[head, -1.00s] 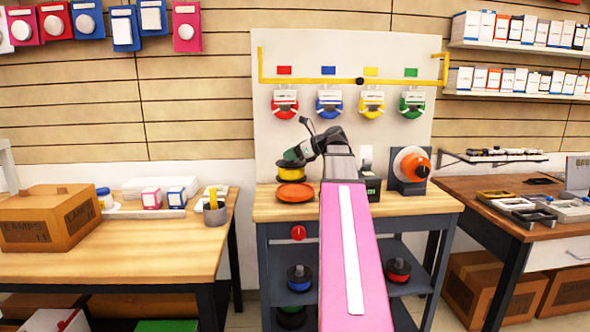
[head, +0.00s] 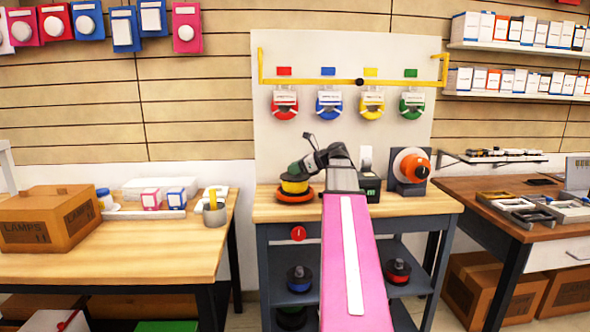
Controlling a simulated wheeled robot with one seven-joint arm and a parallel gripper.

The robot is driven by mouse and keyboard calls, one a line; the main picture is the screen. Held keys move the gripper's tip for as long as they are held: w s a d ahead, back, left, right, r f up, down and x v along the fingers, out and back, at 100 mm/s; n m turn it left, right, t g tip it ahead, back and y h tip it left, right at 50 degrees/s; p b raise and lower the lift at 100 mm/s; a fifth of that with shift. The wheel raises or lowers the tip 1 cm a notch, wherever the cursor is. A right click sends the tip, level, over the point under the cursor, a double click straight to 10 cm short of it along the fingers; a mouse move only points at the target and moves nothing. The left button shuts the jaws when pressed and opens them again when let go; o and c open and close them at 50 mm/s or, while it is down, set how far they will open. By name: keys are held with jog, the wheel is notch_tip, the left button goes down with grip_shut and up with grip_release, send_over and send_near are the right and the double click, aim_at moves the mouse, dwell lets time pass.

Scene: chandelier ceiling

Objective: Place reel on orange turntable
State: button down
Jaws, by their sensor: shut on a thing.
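A yellow reel (head: 294,187) with dark flanges is at the left end of the middle workbench. It sits right over the orange turntable (head: 294,197), whose rim shows below it. The reel looks level and appears to touch the turntable, though a small gap cannot be ruled out. My gripper (head: 295,176) is above the reel and shut on its upper part. The fingertips are small and partly hidden by the reel and my wrist.
A black device (head: 370,187) and an orange-and-white winder (head: 411,167) stand to the right on the workbench (head: 410,203). Behind is a white panel with colored reels hung under a yellow rail (head: 350,80). A cup (head: 214,212) stands on the left table.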

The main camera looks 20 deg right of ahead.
jog(key=shift+f, duration=0.1)
jog(key=c, duration=0.8)
grip_release()
jog(key=v, duration=1.2)
